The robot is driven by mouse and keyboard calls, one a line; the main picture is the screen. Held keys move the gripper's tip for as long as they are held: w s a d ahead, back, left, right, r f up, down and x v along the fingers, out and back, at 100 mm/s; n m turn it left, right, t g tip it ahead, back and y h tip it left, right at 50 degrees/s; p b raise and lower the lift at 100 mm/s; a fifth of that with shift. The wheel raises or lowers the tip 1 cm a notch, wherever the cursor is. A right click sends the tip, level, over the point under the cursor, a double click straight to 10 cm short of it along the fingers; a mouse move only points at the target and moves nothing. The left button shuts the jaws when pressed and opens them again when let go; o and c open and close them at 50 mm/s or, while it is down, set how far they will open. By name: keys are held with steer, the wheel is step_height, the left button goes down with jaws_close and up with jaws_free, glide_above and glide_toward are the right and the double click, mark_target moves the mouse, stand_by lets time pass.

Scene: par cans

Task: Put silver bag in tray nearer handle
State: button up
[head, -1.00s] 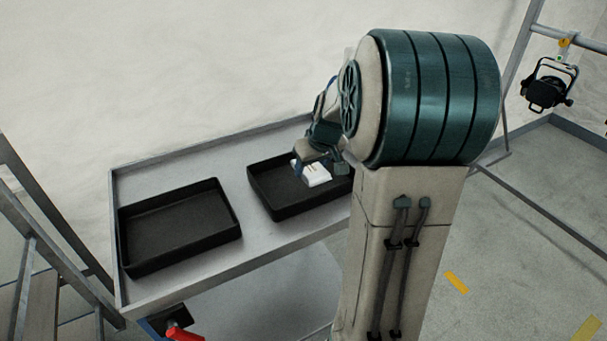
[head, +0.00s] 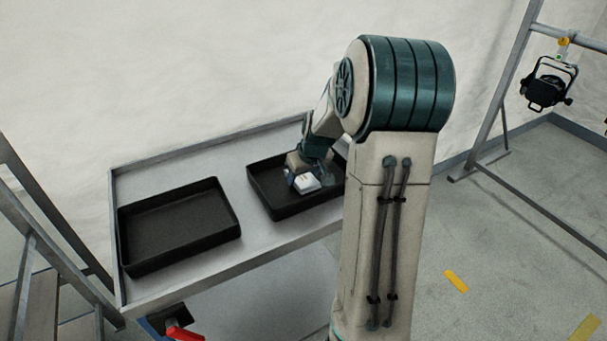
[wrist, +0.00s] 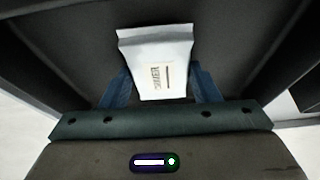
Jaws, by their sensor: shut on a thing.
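The silver bag (head: 307,183), pale with a printed label, is between the blue fingers of my gripper (head: 304,181). In the wrist view the bag (wrist: 158,50) stands between the two fingers (wrist: 161,88), which are shut on it. The bag is over or within the right black tray (head: 278,211); dark tray floor and walls surround it in the wrist view. I cannot tell whether it touches the floor. The left black tray (head: 180,228) is empty. My arm hides part of the right tray's far right side.
Both trays sit on a grey cart top (head: 240,228) with a low raised rim; bare surface lies between them. A red lever-like part (head: 183,333) shows below the cart's front left. A black stage light (head: 546,92) hangs from a metal frame at right.

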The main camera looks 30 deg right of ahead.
steer(key=o, duration=1)
steer(key=shift+f, duration=0.15)
steer(key=shift+r, duration=0.45)
steer(key=v, duration=1)
steer(key=s+a+g, duration=0.2)
steer(key=s+a, duration=1.5)
steer(key=s, duration=0.4)
steer(key=shift+p, duration=0.35)
steer(key=shift+r, duration=0.15)
